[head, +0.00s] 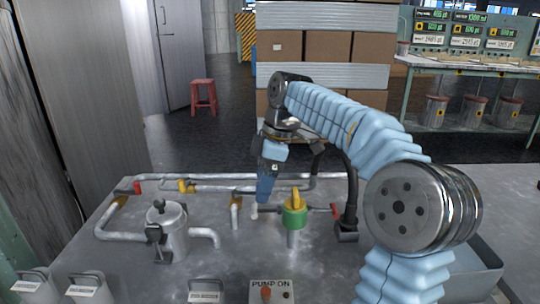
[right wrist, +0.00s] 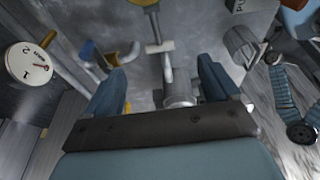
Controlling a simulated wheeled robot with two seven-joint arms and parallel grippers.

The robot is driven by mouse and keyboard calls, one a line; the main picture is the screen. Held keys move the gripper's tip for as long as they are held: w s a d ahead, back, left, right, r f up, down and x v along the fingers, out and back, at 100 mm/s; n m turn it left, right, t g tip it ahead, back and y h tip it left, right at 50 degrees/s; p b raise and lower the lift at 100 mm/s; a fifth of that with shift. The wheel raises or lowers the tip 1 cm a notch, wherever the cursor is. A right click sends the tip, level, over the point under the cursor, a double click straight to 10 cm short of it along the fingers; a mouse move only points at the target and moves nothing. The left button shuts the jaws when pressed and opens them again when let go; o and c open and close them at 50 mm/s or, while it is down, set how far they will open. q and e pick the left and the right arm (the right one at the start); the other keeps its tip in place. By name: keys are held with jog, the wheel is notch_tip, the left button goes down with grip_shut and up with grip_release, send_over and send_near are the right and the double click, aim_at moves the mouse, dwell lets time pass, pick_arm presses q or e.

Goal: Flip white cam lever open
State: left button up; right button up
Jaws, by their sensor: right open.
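My right gripper (head: 264,188) reaches down over the middle of the grey bench, with its blue fingers pointing downward. A short pale upright piece (head: 254,211) stands just below its fingertips, left of a green fitting (head: 294,217) with a yellow handle on top. I cannot tell whether this piece is the white cam lever. In the right wrist view the gripper (right wrist: 160,66) has its two blue fingers spread wide. A metal cylinder and pipe (right wrist: 180,93) show between and beyond them, not gripped. My left gripper is not in view.
A lidded metal pot (head: 166,232) with a black clamp stands at the left of the bench. Pipes with red and yellow handles run behind. A PUMP ON panel (head: 270,291) and labelled containers (head: 90,289) line the front. A round dial (right wrist: 28,62) shows in the wrist view.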

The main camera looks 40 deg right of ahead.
jog(key=p+v, duration=0.1)
jog(key=v, duration=0.6)
dwell(0.4)
